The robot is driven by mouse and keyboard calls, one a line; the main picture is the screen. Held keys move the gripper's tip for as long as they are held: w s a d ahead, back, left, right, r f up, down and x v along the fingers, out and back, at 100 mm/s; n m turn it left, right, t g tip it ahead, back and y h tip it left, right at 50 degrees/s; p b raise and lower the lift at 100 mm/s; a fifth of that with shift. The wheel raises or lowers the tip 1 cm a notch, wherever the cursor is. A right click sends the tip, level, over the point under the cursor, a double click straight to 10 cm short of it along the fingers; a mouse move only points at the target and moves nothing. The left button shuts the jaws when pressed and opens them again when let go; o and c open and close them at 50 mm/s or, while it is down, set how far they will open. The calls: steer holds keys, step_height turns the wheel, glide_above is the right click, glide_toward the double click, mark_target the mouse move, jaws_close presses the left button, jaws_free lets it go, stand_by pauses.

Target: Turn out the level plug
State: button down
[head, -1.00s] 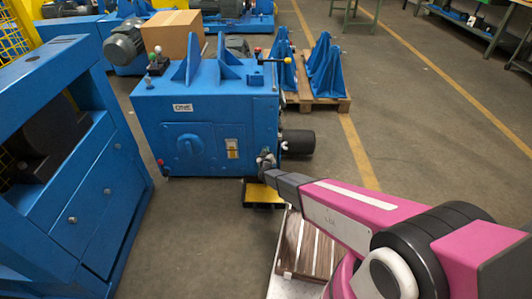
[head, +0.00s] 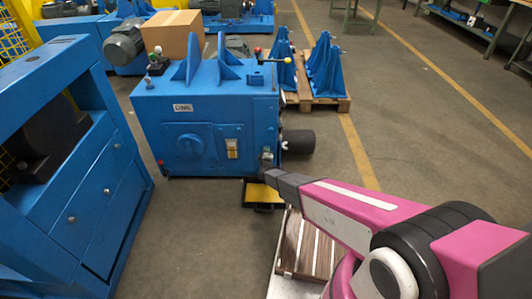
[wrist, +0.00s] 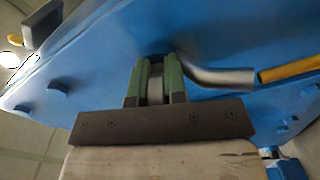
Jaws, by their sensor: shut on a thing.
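The level plug (wrist: 155,88) is a small grey round piece on the blue housing (wrist: 225,45) in the wrist view. The two green fingers of my gripper (wrist: 155,74) are shut on it, one on each side. Their tips are close to the blue face, and the plug's far end is hidden there. In the head view my gripper (head: 265,160) is at the lower right corner of the blue machine's front (head: 200,110). The plug is too small to make out in that view.
A bent grey pipe (wrist: 220,77) with a yellow-orange section runs just right of the fingers. A black and yellow tray (head: 262,194) lies on the floor below my gripper. A wooden slatted pallet (head: 305,245) is under my arm. A blue cabinet (head: 95,190) stands at left.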

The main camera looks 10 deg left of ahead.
steer(key=shift+w+n, duration=0.15)
steer(key=shift+n, duration=0.35)
steer(key=c, duration=1.2)
jaws_free()
steer(key=shift+o, duration=0.2)
